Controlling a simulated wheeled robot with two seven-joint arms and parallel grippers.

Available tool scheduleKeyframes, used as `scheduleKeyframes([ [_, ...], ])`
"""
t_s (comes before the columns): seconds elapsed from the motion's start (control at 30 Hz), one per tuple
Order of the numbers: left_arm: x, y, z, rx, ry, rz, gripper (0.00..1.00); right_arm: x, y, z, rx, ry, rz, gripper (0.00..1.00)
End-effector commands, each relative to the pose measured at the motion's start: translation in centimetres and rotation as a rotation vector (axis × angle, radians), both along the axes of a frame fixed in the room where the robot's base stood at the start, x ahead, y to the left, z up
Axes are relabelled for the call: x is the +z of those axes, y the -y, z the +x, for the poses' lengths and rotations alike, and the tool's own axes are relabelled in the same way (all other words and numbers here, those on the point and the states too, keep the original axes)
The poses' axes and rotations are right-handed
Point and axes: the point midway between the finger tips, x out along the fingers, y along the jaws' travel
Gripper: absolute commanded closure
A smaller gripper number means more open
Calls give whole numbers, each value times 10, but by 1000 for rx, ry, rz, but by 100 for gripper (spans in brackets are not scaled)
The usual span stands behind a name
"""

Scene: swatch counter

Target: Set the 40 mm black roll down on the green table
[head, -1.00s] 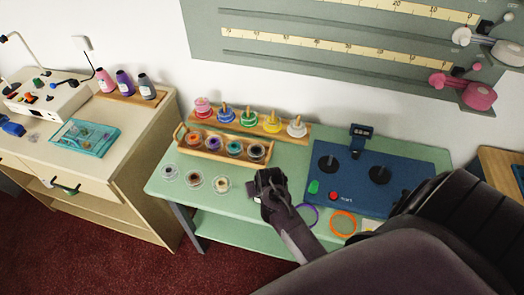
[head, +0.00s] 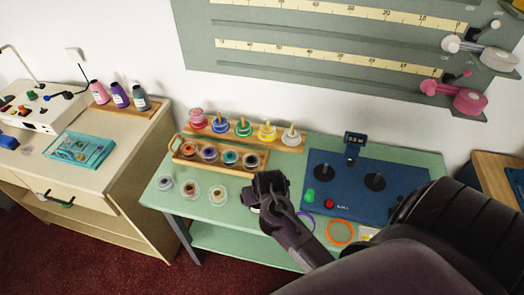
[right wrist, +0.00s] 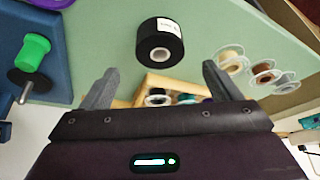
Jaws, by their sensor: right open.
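The black roll (right wrist: 160,42) shows in the right wrist view on the green table (right wrist: 125,25), with a white label on its side and a pale core. My right gripper (right wrist: 159,72) is open, its two fingers apart on either side of and short of the roll, not touching it. In the head view my right gripper (head: 268,188) is over the front middle of the green table (head: 237,210) and hides the roll. My left gripper is in neither view.
Clear-flanged spools (head: 190,188) lie left of the gripper. A wooden tray of spools (head: 218,156) stands behind them. A blue device (head: 340,190) with knobs stands to the right. Purple and orange rings (head: 340,232) lie in front of it.

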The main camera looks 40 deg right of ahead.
Motion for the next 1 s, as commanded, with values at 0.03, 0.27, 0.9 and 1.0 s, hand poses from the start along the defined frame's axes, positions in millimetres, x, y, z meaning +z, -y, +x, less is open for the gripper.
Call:
scheduleKeyframes([
  [0.03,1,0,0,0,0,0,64,10,-1,-4,3,2,-3,16],
  [0.27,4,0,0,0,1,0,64,35,-6,-15,1,0,0,16],
  [0.9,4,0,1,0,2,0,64,39,-7,-17,3,-2,2,16],
  [1.0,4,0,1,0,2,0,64,44,-15,-23,42,-10,8,16],
])
